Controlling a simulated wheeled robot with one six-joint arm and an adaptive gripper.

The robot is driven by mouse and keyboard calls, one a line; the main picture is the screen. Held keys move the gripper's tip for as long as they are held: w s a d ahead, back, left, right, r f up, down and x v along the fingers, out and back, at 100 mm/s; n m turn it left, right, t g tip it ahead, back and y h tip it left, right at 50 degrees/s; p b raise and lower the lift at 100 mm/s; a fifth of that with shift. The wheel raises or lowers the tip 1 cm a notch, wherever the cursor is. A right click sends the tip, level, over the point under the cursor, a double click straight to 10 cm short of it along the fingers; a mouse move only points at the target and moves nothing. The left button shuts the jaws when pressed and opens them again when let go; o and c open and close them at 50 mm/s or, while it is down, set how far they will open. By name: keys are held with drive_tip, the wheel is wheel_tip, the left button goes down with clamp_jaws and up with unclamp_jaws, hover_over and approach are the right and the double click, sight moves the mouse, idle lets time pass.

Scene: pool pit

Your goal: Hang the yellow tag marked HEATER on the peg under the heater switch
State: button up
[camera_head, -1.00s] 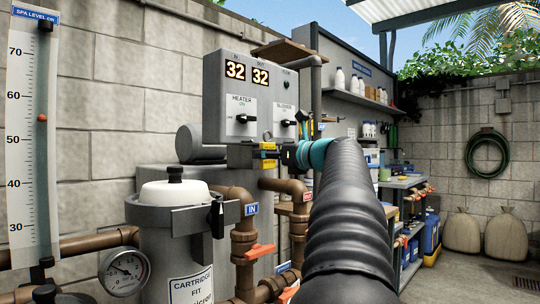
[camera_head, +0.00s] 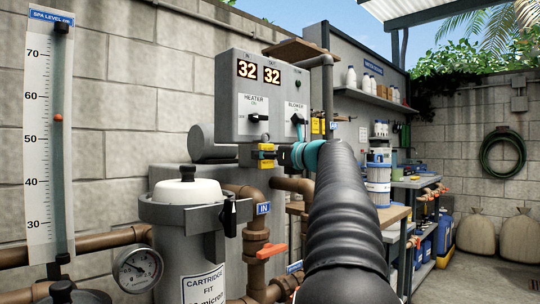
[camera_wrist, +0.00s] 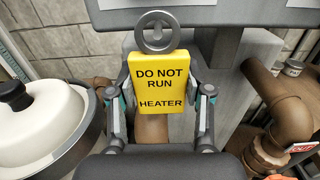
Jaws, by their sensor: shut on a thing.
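The yellow tag (camera_wrist: 160,85) reads DO NOT RUN HEATER and has a grey ring (camera_wrist: 155,32) at its top. My gripper (camera_wrist: 158,95) is shut on the tag's two side edges and holds it upright, face to the wrist camera. In the head view the tag (camera_head: 265,148) shows small, partly covered by my gripper, just below the grey control box. The heater switch (camera_head: 257,117) is on the box's front, its dark lever level, slightly left of and above the tag. I cannot make out the peg; the ring appears apart from the box in the wrist view.
The blower switch (camera_head: 297,118) is right of the heater switch. A white-lidded filter housing (camera_head: 187,195) stands at lower left, with brown pipes (camera_head: 250,240) beside it. More yellow tags (camera_head: 316,126) hang behind the box. A shelf unit (camera_head: 420,185) stands further right.

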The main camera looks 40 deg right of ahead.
drive_tip(key=shift+w+a, duration=0.1)
drive_tip(key=shift+w, duration=1.25)
drive_tip(key=shift+w+f+p, duration=0.45)
drive_tip(key=shift+w, duration=0.05)
drive_tip(key=shift+f, duration=0.1)
drive_tip(key=o, duration=1.1)
drive_tip(key=s, duration=1.2)
drive_tip(key=shift+d, duration=0.4)
